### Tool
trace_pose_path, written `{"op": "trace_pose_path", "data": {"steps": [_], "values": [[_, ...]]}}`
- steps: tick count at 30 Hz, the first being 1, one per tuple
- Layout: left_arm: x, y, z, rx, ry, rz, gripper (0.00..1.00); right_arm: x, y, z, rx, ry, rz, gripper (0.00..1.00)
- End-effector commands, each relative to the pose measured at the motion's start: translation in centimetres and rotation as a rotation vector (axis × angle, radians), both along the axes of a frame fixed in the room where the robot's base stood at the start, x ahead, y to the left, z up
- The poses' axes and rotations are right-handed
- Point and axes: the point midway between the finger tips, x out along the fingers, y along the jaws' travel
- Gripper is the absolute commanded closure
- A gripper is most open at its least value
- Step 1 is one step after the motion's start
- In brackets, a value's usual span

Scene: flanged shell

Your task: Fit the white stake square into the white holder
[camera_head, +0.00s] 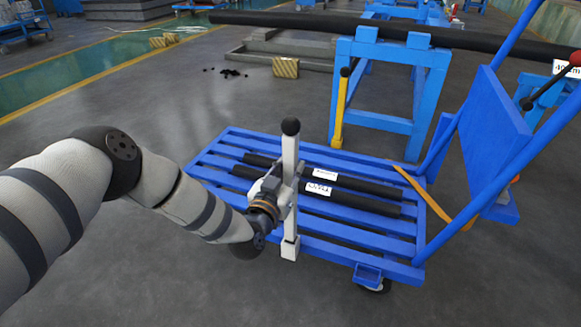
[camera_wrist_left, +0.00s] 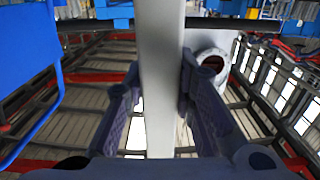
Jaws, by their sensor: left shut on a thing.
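The white stake (camera_head: 290,158) is a square upright post with a black ball on top. My left gripper (camera_head: 283,193) is shut on it around mid-height. In the left wrist view the stake (camera_wrist_left: 162,75) runs upright between the two fingers of the gripper (camera_wrist_left: 160,98). The white holder (camera_head: 290,249) is at the near edge of the blue cart. The stake's lower end meets the holder's top in the head view; I cannot tell whether it is inside. My right gripper is not in view.
The blue slatted cart (camera_head: 238,142) carries two dark bars (camera_head: 352,201) with white labels. A yellow strap (camera_head: 423,192) lies over its right end. A blue stand (camera_head: 390,60) with a yellow post (camera_head: 341,110) is behind. The floor in front is clear.

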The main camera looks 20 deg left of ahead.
Motion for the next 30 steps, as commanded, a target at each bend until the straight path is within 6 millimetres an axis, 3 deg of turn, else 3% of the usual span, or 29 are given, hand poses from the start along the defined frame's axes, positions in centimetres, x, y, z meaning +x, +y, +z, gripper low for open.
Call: {"op": "trace_pose_path", "data": {"steps": [30], "values": [[0.0,0.0,-2.4,0.0,-0.003,0.0,1.0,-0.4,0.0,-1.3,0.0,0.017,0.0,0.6]]}}
